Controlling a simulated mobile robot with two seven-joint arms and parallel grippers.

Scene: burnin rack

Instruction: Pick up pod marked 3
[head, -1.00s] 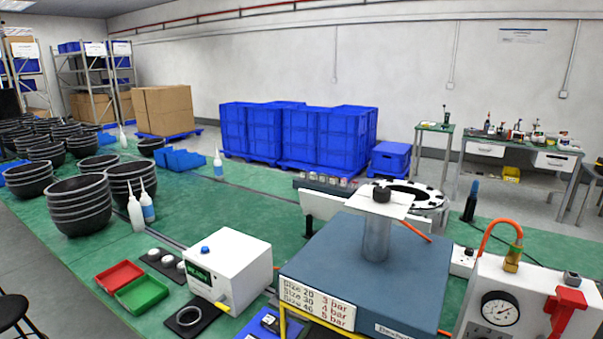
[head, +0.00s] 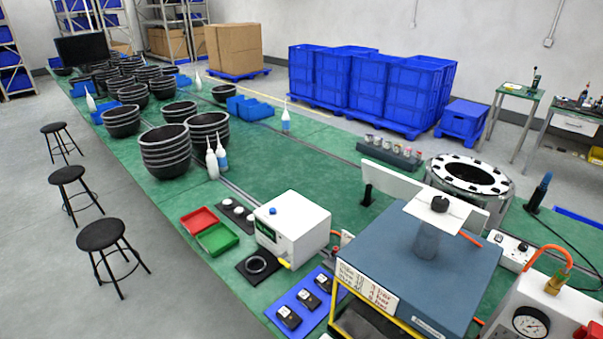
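Several small black units with pale labels lie on a blue mat (head: 304,316) at the bottom centre of the head view. One unit (head: 289,317) is nearest, another (head: 308,299) lies in the middle, and one (head: 323,283) is farther back. They may be the pods, but their marks are too small to read, so I cannot tell which is marked 3. Neither of my grippers is in view.
A white box (head: 292,222) stands behind the mat, with red (head: 199,221) and green (head: 217,238) trays to its left. A blue-grey press (head: 425,262) stands close on the right. Stools (head: 100,236) stand on the floor left of the green bench (head: 280,160).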

